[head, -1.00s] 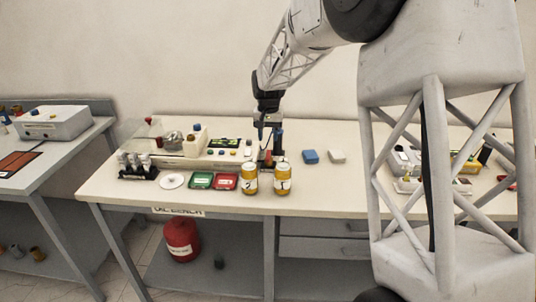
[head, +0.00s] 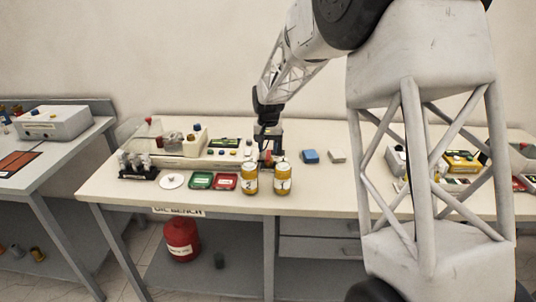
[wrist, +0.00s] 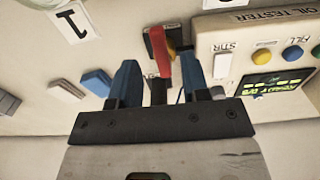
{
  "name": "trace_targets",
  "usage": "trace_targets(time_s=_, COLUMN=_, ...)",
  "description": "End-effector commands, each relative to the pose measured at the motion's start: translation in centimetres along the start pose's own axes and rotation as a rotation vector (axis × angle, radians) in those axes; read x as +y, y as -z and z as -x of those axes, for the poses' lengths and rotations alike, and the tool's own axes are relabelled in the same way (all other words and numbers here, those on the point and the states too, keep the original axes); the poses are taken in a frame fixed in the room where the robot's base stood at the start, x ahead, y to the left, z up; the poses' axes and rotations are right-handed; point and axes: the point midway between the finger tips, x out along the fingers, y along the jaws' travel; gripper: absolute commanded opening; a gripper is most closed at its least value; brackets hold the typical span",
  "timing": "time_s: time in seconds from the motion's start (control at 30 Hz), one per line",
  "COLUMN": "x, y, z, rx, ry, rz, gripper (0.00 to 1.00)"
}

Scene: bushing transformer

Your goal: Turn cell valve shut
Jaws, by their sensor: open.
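A red lever (wrist: 160,50) on a small dark block with a yellow part (wrist: 170,42) stands beside the oil tester in the wrist view; it looks like the cell valve, but no label on it is readable. My gripper (wrist: 160,72) is open, its two blue fingers on either side of the lever. I cannot tell whether a finger touches it. In the head view, my gripper (head: 270,145) points down behind the two yellow jars and largely hides the valve. The oil tester (wrist: 270,50) has a lit display and buttons marked STIR and FILL.
A blue block (head: 310,156) and a white block (head: 337,156) lie to the right.

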Motion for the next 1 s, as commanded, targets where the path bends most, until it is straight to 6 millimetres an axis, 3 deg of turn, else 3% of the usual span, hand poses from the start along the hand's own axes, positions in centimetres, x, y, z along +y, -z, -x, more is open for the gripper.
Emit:
trace_targets(time_s=0.3, x=0.0, y=0.0, z=-2.7, rx=0.001, ry=0.0, rz=0.0, gripper=0.43)
trace_targets(time_s=0.67, x=0.0, y=0.0, z=-3.0, rx=0.001, ry=0.0, rz=0.0, gripper=0.43)
trace_targets(time_s=0.93, x=0.0, y=0.0, z=-3.0, rx=0.001, ry=0.0, rz=0.0, gripper=0.01)
trace_targets(time_s=1.0, x=0.0, y=0.0, z=-3.0, rx=0.001, ry=0.0, rz=0.0, gripper=0.0)
